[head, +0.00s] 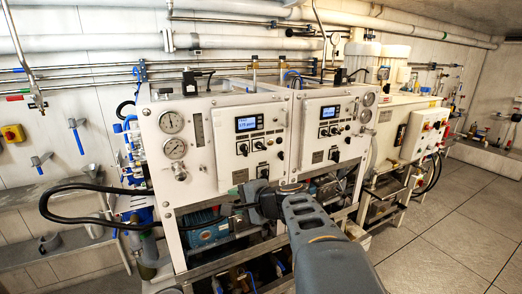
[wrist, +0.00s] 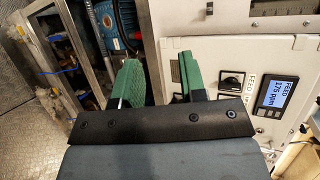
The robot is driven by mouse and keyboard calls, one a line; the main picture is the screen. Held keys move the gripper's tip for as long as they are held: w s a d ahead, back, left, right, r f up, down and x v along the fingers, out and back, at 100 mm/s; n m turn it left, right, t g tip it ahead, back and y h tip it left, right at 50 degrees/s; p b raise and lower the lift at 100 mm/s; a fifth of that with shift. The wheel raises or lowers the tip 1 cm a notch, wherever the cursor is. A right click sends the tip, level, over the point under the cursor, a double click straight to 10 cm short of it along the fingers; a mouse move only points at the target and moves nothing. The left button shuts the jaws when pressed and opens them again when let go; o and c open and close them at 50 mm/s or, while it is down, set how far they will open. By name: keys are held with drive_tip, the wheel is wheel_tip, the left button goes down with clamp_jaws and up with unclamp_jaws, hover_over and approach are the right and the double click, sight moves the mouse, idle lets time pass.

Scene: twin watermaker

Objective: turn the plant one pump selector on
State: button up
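Two white control panels stand side by side: the left panel (head: 205,172) and the right panel (head: 315,152). The left panel has a lit display (head: 260,122) with black selector knobs (head: 260,144) below it. I cannot read which panel is plant one or which knob is the pump selector. My gripper (wrist: 160,60) has green fingers apart with nothing between them. In the head view it is low in front of the left panel, partly hidden by my wrist.
Two round gauges (head: 172,122) and a valve (head: 180,172) sit on the left panel's left side. A black hose (head: 80,187) loops out at left. A blue motor (head: 207,230) is in the open frame below. Open tiled floor (head: 450,225) lies at right.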

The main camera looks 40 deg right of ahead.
sight(261, 147)
drive_tip(key=d+r+m+t+h, duration=0.2)
drive_tip(key=d+r+m+h, duration=0.1)
drive_tip(key=d+m, duration=0.3)
drive_tip(key=d+r+m+t+h, duration=0.3)
drive_tip(key=d, duration=0.6)
drive_tip(key=w+p, duration=0.1)
drive_tip(key=w, duration=0.3)
drive_tip(key=w+d+p, duration=0.1)
drive_tip(key=w, duration=0.3)
drive_tip(key=w+p, duration=0.1)
drive_tip(key=w, duration=0.4)
drive_tip(key=shift+d+r, duration=0.1)
drive_tip(key=shift+d, duration=0.1)
drive_tip(key=shift+m, duration=0.3)
drive_tip(key=c, duration=0.6)
